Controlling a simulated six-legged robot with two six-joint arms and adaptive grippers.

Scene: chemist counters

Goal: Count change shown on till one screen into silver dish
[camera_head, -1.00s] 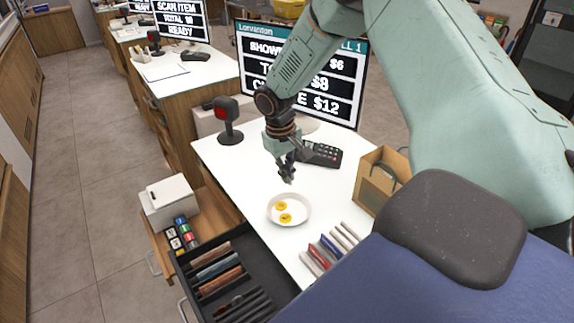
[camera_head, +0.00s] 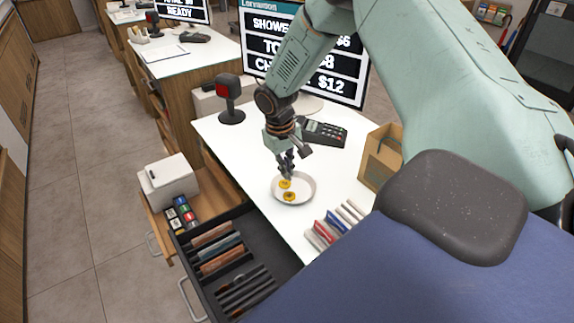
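The till screen (camera_head: 312,62) shows white text on dark bands, partly hidden by my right arm; "$6", "$8" and "$12" can be read. The silver dish (camera_head: 305,198) lies on the white counter. Two yellow coins lie in it, one nearer the back (camera_head: 285,184) and one nearer the front (camera_head: 289,196). My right gripper (camera_head: 286,172) points down over the dish's back rim, close to the back coin. Its fingers are small and dark here, and I cannot tell whether they are open or hold anything. My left gripper is out of view.
An open cash drawer (camera_head: 262,240) with notes in slots sits below the counter's front edge. A card terminal (camera_head: 323,133), a scanner on a stand (camera_head: 230,100), a paper bag (camera_head: 381,158) and several upright packets (camera_head: 336,222) stand around the dish. A white printer (camera_head: 168,182) is at left.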

